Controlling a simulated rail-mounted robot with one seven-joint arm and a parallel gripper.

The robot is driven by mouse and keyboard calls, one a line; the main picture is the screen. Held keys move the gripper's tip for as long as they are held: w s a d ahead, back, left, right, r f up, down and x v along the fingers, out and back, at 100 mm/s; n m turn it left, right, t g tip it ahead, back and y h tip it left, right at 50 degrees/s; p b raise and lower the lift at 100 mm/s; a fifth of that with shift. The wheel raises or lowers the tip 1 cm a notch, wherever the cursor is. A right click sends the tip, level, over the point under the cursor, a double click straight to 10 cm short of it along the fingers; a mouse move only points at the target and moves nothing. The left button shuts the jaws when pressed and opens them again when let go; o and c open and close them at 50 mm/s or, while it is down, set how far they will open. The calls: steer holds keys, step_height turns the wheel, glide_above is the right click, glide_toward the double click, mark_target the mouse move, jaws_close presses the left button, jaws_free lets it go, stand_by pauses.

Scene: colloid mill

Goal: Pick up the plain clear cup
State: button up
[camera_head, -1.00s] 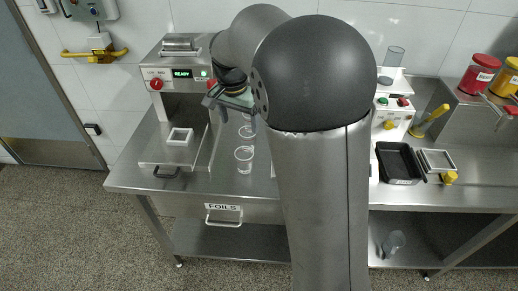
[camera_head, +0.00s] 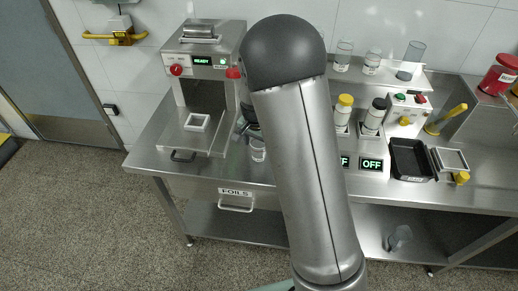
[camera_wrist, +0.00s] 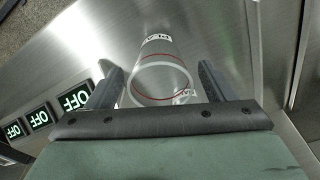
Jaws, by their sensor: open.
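In the wrist view a clear cup (camera_wrist: 161,82) with a round open rim lies between the two fingers of my gripper (camera_wrist: 158,74). The gripper is open, one finger on each side of the cup; I cannot tell whether either touches it. A red ring and a small label with dark letters show on or through the cup. In the head view a clear cup (camera_head: 258,151) stands on the steel table beside the dark end of my arm. The arm hides most of the gripper and the area behind it.
Clear cups (camera_head: 343,56) and a taller cylinder (camera_head: 411,61) stand on the back shelf. OFF displays (camera_head: 372,164) and a black tray (camera_head: 408,158) are right.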

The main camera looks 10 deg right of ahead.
step_height(320, 180, down, 2)
steer(key=shift+w, duration=0.1)
steer(key=c, duration=1)
steer(key=shift+c, duration=0.2)
steer(key=shift+r, duration=0.15)
